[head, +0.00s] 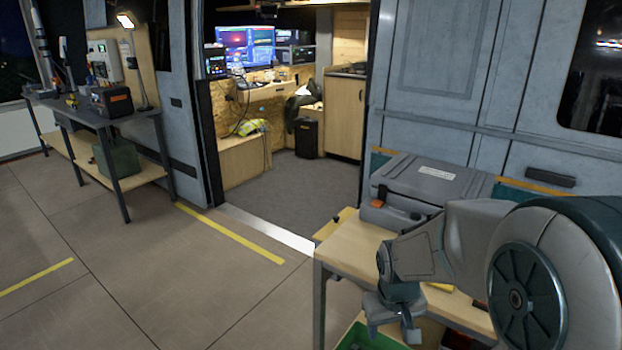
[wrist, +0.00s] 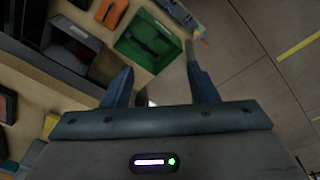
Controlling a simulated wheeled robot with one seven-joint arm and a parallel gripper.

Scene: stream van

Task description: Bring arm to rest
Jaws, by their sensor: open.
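My arm reaches in from the right of the head view, bent at the elbow. My gripper (head: 392,328) hangs pointing down at the front left edge of the wooden table (head: 350,250). In the wrist view my gripper (wrist: 160,88) shows its two fingers spread apart, with nothing between them. Below the gripper is a green tray (wrist: 128,50) with a dark item in it. The green tray also shows at the bottom edge of the head view (head: 362,340), partly hidden by my gripper.
A grey case (head: 425,180) stands on the table behind my arm. A workbench (head: 90,115) with tools and a lamp stands at the left. The van doorway is open at the centre. The tiled floor (head: 130,260) left of the table is clear, with yellow stripes.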

